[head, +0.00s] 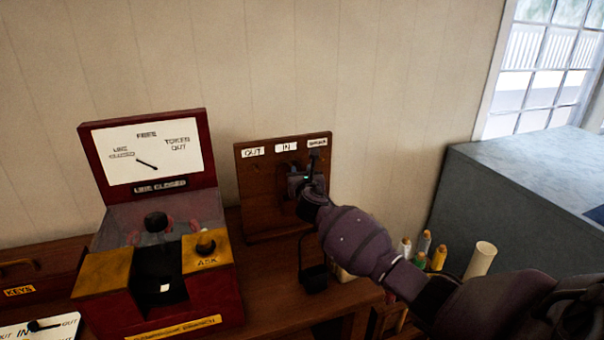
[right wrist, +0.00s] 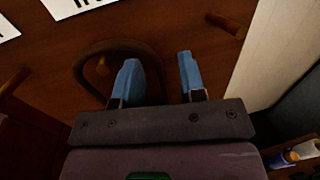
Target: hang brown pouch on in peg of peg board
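The wooden peg board (head: 262,205) stands against the wall with labels OUT, IN and SPARE. In the right wrist view its board (right wrist: 185,25) fills the back, with a peg at left (right wrist: 14,82) and one at right (right wrist: 228,25). The fingers are apart, with no clear grip on the loop. Whether the peg bears it is partly hidden. My left gripper is not in view.
A red instrument (head: 225,285) with a dial stands left of the board. Several coloured cylinders (head: 438,258) and a cream tube (head: 481,260) stand at right on the wooden shelf. A grey block (head: 510,195) sits by the window.

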